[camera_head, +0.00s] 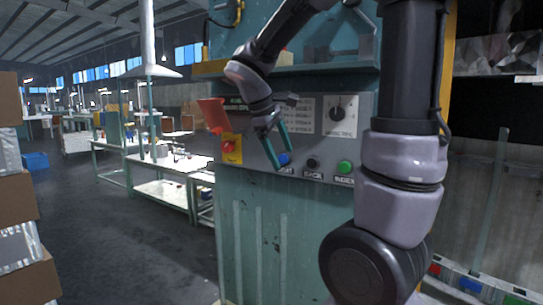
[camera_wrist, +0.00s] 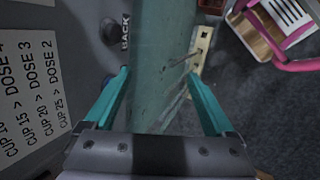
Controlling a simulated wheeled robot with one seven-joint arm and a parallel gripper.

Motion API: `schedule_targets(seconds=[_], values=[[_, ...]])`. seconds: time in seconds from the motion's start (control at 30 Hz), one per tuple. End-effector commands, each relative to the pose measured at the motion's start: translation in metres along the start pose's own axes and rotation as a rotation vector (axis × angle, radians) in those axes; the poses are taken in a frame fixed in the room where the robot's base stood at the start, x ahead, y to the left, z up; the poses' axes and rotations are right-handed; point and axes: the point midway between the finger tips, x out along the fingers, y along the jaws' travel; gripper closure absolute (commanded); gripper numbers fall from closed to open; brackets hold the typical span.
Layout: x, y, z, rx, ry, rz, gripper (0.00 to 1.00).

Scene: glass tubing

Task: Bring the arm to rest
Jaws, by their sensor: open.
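My gripper (camera_head: 283,160) is in front of the grey control panel (camera_head: 255,152) of the teal machine (camera_head: 240,225), close to the blue button (camera_head: 284,159). Its teal fingers are spread with nothing held between them. In the wrist view my gripper (camera_wrist: 157,78) is open, and the machine's teal body (camera_wrist: 160,50) shows in the gap. My arm comes down from above in the head view. Whether a finger touches the panel I cannot tell.
Cartons (camera_head: 15,200) are stacked at far left. The floor (camera_head: 110,250) between them and the machine is clear.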

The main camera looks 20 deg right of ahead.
Motion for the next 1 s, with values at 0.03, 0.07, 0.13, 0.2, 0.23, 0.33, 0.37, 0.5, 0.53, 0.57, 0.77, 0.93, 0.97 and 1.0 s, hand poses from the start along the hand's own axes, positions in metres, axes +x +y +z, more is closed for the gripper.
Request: schedule_targets(seconds=[0.03, 0.07, 0.13, 0.2, 0.23, 0.33, 0.37, 0.5, 0.53, 0.57, 0.77, 0.93, 0.97, 1.0], values=[[0.000, 0.000, 0.000, 0.000, 0.000, 0.000, 0.11], [0.000, 0.000, 0.000, -0.001, 0.000, 0.000, 0.11], [0.000, 0.000, 0.000, 0.003, 0.001, -0.001, 0.11], [-0.002, -0.002, 0.004, 0.029, 0.015, -0.015, 0.11], [-0.003, -0.003, 0.007, 0.051, 0.026, -0.027, 0.11], [-0.010, -0.013, 0.022, 0.182, 0.091, -0.096, 0.11], [-0.014, -0.017, 0.028, 0.237, 0.117, -0.124, 0.11], [-0.035, -0.041, 0.052, 0.542, 0.266, -0.277, 0.11], [-0.039, -0.045, 0.056, 0.607, 0.297, -0.308, 0.11], [-0.044, -0.050, 0.059, 0.670, 0.330, -0.338, 0.11], [-0.071, -0.069, 0.072, 1.001, 0.495, -0.499, 0.11], [-0.081, -0.074, 0.074, 1.118, 0.553, -0.561, 0.11], [-0.081, -0.075, 0.074, 1.123, 0.555, -0.564, 0.11], [-0.081, -0.075, 0.074, 1.123, 0.555, -0.564, 0.11]])
